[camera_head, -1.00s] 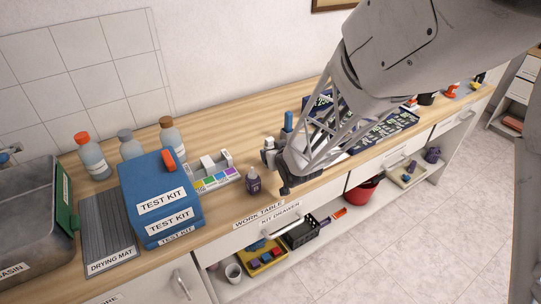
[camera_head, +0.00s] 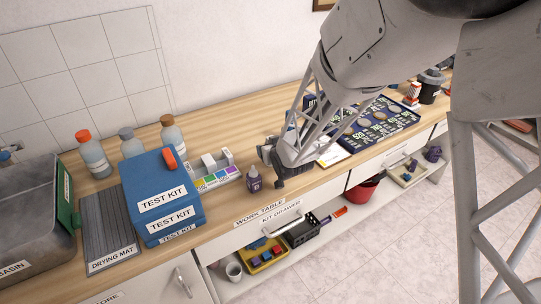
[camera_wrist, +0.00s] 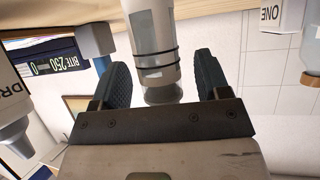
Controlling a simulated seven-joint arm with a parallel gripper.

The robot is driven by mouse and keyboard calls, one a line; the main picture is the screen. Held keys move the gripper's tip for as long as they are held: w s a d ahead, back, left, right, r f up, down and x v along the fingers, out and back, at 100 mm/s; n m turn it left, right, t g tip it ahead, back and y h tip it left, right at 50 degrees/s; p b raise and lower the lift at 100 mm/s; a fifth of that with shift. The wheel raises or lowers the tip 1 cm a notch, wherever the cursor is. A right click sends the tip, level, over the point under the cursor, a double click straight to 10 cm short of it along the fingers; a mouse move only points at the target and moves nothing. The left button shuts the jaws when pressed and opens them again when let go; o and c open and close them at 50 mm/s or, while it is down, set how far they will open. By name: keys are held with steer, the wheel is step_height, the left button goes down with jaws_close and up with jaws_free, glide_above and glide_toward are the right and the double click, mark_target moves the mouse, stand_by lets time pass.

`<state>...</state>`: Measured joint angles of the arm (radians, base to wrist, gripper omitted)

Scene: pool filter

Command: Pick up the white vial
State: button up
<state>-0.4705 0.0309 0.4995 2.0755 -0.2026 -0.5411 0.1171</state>
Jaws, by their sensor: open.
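In the wrist view, a pale, white-and-clear cylinder with two dark bands, which looks like the white vial (camera_wrist: 152,40), stands between the fingers of my gripper (camera_wrist: 163,76). Its grey end faces the palm, and its far end runs out of the top of the picture. Gaps show between it and both dark fingers, so my gripper is open around it without visible grip. In the head view, my gripper (camera_head: 270,165) is low over the work table near its front edge, right of the dark dropper bottle. I cannot make out the vial there; the gripper and arm probably hide it.
The dropper bottle (camera_head: 254,179) and the colour-chart rack (camera_head: 216,178) stand just left of my gripper. The blue test kit (camera_head: 160,195), drying mat (camera_head: 106,228) and capped bottles (camera_head: 172,133) are farther left. A dark chart board (camera_head: 378,127) lies to the right.

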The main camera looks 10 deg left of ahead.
steer(key=shift+w+a+f, duration=0.15)
steer(key=shift+w, duration=0.05)
steer(key=shift+c, duration=0.3)
steer(key=c, duration=1)
